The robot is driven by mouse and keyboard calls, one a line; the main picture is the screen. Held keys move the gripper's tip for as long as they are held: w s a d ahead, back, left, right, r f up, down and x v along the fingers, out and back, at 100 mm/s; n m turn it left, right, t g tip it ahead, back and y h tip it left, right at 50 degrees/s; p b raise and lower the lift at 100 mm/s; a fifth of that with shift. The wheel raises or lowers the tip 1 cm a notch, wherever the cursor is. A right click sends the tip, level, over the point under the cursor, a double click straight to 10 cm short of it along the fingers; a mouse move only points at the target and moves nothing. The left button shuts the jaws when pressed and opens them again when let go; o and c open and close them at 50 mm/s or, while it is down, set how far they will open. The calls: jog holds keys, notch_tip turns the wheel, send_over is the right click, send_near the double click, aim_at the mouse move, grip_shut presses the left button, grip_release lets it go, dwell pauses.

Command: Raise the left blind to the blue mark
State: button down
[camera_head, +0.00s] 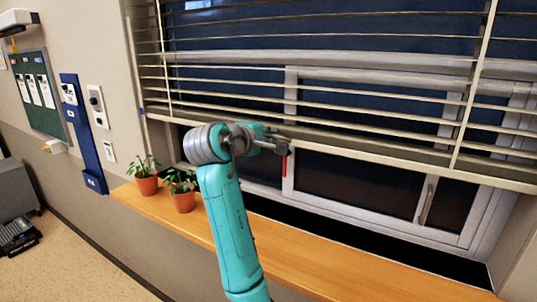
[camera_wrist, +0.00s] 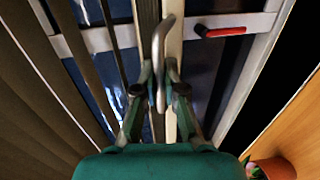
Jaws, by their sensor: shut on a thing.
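A pale slatted blind (camera_head: 340,152) hangs across the window, with its bottom rail sloping down to the right in the head view. In the wrist view the rail (camera_wrist: 173,30) runs up the picture, with a curved metal handle (camera_wrist: 159,40) beside it. My gripper (camera_head: 282,148) is at the rail; in the wrist view its fingers (camera_wrist: 160,88) are shut on the handle. A small blue mark (camera_head: 141,111) shows on the frame at the left, close to the rail's left end. The fingers partly hide the handle's lower part. Only one blind is in view.
A red window lever (camera_head: 284,166) is just below the gripper; it also shows in the wrist view (camera_wrist: 225,31). Two potted plants (camera_head: 147,184) (camera_head: 183,199) stand on the wooden sill (camera_head: 330,262), left of my arm. The sill is clear to the right.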

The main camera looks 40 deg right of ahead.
jog(key=shift+r, duration=0.55)
jog(key=c, duration=1.2)
grip_release()
jog(key=shift+c, duration=0.2)
jog(key=v, duration=1.2)
